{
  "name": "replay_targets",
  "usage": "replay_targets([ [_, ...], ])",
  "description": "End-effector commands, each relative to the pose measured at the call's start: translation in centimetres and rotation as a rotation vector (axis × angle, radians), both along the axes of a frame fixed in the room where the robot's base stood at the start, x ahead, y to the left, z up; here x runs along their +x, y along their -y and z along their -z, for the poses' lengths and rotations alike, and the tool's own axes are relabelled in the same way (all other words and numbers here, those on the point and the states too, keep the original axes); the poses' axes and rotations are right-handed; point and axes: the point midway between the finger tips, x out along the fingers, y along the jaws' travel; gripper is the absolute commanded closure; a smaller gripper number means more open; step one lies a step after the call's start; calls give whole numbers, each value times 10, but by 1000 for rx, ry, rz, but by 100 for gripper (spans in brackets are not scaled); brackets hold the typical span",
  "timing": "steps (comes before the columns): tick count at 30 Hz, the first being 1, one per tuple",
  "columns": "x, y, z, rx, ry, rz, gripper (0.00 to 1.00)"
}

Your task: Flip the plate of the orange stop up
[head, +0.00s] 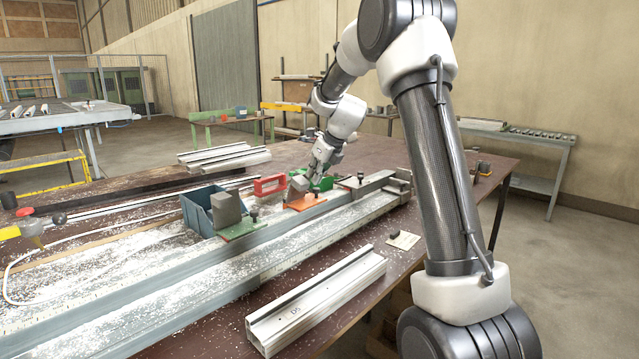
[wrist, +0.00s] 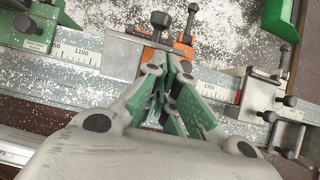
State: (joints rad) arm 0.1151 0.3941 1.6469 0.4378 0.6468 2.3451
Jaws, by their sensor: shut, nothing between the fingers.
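The orange stop (head: 306,203) sits on the long rail, just left of my arm's end in the head view. A small grey plate (head: 298,185) shows at its left end and looks tilted. In the wrist view the orange stop (wrist: 184,48) has black knobs, and a grey flat piece (wrist: 122,56) lies to its left across the rail. My gripper (head: 317,178) is low at the stop's right side. In the wrist view my gripper (wrist: 172,72) is shut and empty, its fingertips at the stop's near edge. The fingers hide part of the stop, and contact cannot be told.
A green stop (head: 240,230) with an upright grey block stands further left on the rail (head: 160,281). A blue bin (head: 200,213) and a red piece (head: 269,184) stand behind the rail. A metal end block (wrist: 259,94) is to the right. A loose profile (head: 315,300) lies in front.

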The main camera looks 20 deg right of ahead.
Motion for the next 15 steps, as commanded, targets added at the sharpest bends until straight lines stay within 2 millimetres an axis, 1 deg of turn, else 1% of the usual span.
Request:
replay_targets([
  [1, 5, -2, -3, 0, 2, -1, 100],
  [7, 21, -8, -13, 1, 2, 0, 100],
  [15, 38, -15, -18, 1, 1, -1, 100],
])
